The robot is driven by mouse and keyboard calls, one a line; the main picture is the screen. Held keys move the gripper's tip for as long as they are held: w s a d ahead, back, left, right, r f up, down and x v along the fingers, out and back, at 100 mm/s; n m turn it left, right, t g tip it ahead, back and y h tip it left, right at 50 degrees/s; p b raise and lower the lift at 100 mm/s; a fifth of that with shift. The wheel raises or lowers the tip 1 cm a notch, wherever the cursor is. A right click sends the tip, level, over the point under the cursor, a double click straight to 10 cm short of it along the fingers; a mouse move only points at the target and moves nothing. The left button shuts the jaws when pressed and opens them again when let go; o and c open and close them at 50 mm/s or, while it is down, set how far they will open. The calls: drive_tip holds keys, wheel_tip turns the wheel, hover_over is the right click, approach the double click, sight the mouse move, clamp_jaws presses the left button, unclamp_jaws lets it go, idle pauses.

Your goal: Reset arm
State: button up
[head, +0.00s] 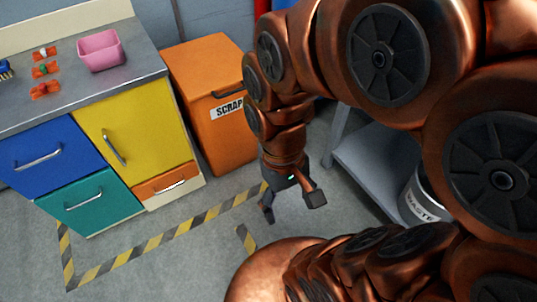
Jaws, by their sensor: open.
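My gripper (293,208) hangs at the end of my copper-coloured arm, pointing down over the grey floor. Its two dark fingers are spread apart, and nothing shows between them. It is in front of the orange scrap bin and clear of the counter. My arm fills the right side of the head view and hides much of what lies behind it.
A grey counter (60,97) at the left holds a pink bin (101,52) and several small orange parts (45,70). Below are coloured drawers. An orange scrap bin (215,130) stands beside it. A waste bin (421,200) and grey shelf (375,165) are at right. Striped tape (150,243) marks open floor.

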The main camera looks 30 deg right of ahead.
idle(0.3)
wheel_tip(320, 180, up, 26)
drive_tip(key=t+p, duration=0.1)
drive_tip(key=p, duration=2.4)
drive_tip(key=shift+s+r, duration=0.2)
drive_tip(key=shift+s, duration=0.1)
